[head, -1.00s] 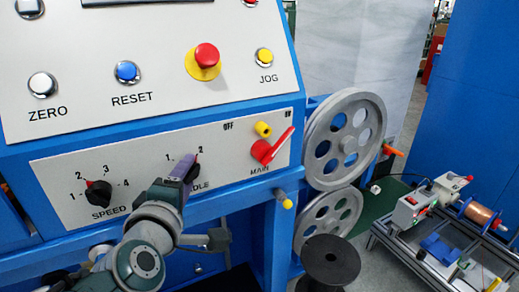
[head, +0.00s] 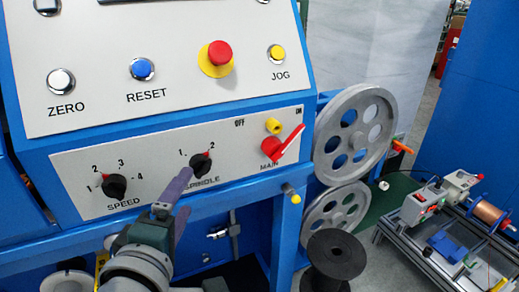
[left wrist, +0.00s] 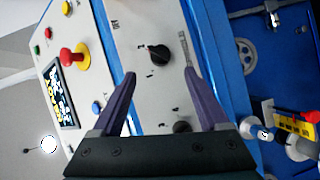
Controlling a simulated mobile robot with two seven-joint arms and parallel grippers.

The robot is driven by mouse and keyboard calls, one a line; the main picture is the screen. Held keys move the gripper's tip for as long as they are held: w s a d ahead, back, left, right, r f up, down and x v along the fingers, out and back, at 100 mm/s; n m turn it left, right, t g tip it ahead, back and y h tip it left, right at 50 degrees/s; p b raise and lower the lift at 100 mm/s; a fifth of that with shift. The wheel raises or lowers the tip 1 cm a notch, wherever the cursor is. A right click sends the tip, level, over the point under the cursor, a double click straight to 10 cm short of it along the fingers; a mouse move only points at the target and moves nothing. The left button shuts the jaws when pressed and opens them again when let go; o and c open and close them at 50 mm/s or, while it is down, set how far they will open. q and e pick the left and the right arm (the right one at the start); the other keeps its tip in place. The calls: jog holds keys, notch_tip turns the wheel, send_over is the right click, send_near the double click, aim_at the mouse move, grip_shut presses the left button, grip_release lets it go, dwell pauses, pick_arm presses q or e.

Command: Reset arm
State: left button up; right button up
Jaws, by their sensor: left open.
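My left gripper (head: 176,190) is in front of the lower control panel (head: 235,150), just below and left of the black spindle knob (head: 201,165). In the left wrist view its two purple fingers (left wrist: 160,82) are spread wide with nothing between them. The spindle knob (left wrist: 157,54) shows beyond the fingertips, apart from them. The spindle knob's red mark points near 2. The black speed knob (head: 114,186) has its red mark near 2. The red main switch handle (head: 285,146) slants up to the right, towards the ON label. My right gripper is not in view.
The upper panel holds the blue reset button (head: 142,69), the red emergency stop (head: 216,58) and the yellow jog button (head: 276,54). Grey pulleys (head: 354,134) stand right of the machine, with a black spool (head: 334,259) below. A short rod with a yellow tip (head: 295,197) sticks out under the panel.

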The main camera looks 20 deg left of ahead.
pick_arm(q)
jog(key=shift+s+d+r, duration=0.15)
jog(key=shift+s+d, duration=0.1)
jog(key=shift+s, duration=0.35)
jog(key=s+d+r+m+g+h+p, duration=0.35)
jog(key=d+m+h, duration=0.5)
jog(key=m, duration=0.55)
jog(key=s+a+r+m+g+y+p, duration=0.1)
jog(key=s+r+m+g+p, duration=0.2)
jog(key=s, duration=0.4)
jog(key=s+a+r+m+g+y+p, duration=0.1)
jog(key=s+r+m+g+y, duration=0.1)
jog(key=s+m+g, duration=0.4)
notch_tip(320, 180, up, 37)
jog(key=t+p, duration=0.1)
jog(key=p, duration=3.6)
jog(key=shift+s+h+p, duration=0.25)
jog(key=shift+h+p, duration=0.1)
jog(key=shift+d+r, duration=0.1)
